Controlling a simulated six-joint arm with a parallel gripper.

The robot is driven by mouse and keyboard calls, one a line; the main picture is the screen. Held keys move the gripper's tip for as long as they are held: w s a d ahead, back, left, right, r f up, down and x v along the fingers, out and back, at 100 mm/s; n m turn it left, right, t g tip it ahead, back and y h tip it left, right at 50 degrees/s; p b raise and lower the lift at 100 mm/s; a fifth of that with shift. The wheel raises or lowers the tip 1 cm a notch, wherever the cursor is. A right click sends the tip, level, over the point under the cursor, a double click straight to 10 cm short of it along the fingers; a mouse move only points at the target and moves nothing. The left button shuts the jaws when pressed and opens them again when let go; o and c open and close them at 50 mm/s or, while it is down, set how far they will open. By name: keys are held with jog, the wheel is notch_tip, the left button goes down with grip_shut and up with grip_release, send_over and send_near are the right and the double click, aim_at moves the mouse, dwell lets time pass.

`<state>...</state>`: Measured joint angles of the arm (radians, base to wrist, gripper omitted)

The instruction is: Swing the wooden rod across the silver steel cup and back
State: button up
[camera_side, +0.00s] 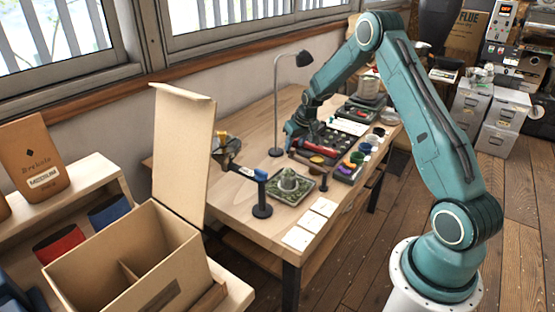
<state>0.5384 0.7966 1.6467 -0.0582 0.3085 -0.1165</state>
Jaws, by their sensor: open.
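My gripper (292,141) is low over the middle of the wooden workbench, at the near end of a dark tray of small parts. It is small and partly hidden by its own wrist, and I see nothing held in it. A thin reddish-brown bar (312,158), possibly the wooden rod, lies just below and right of it. Several small round cups stand along the bench's right side; a greyish one (390,117) may be the silver steel cup, but I cannot tell for sure.
An open cardboard box (110,262) stands at the front left.

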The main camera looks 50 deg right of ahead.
jog(key=shift+x, duration=1.3)
grip_shut()
